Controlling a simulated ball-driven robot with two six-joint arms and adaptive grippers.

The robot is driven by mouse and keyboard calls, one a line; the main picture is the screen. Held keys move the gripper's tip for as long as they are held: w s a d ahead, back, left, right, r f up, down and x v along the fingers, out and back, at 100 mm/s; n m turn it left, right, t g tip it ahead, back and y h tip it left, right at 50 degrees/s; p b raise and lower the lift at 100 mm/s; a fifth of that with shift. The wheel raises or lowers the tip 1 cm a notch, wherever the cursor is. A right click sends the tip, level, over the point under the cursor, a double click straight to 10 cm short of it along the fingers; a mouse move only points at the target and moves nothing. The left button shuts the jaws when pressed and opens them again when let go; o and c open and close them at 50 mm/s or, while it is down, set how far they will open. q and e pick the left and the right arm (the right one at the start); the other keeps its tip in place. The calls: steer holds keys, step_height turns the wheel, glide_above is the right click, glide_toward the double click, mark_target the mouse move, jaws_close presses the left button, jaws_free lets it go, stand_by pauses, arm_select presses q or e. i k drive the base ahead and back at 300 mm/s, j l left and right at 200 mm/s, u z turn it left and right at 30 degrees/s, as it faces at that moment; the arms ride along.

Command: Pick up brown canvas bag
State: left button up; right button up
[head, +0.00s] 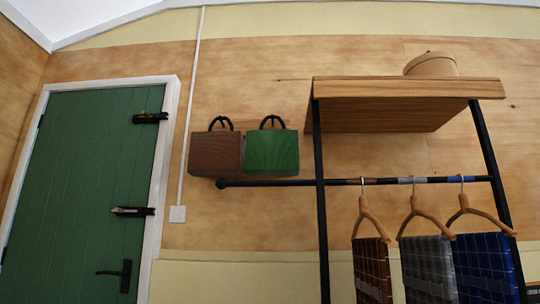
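A brown bag (215,153) with a dark looped handle is against the plywood wall, left of the picture's middle. It looks upright and boxy, and its fabric is too small to make out. A green bag (272,151) of like shape is close beside it on the right. A dark piece shows inside each handle loop, perhaps a hook; I cannot tell for sure what holds the bags up. Neither of my grippers is in view.
A black-framed rack with a wooden top shelf (400,88) stands at right, a round box (432,65) on it. Its rail (265,184) reaches left below the bags. Brown, grey and blue cloths (430,270) hang on hangers. A green door (80,190) is at left.

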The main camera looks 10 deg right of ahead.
mark_target(216, 154)
steer(key=i+l, duration=0.2)
steer(key=i+l+u, duration=0.15)
steer(key=u, duration=0.25)
steer(key=i+l+u, duration=0.2)
steer(key=u, duration=0.15)
steer(key=i+l+u, duration=0.15)
steer(key=u, duration=0.25)
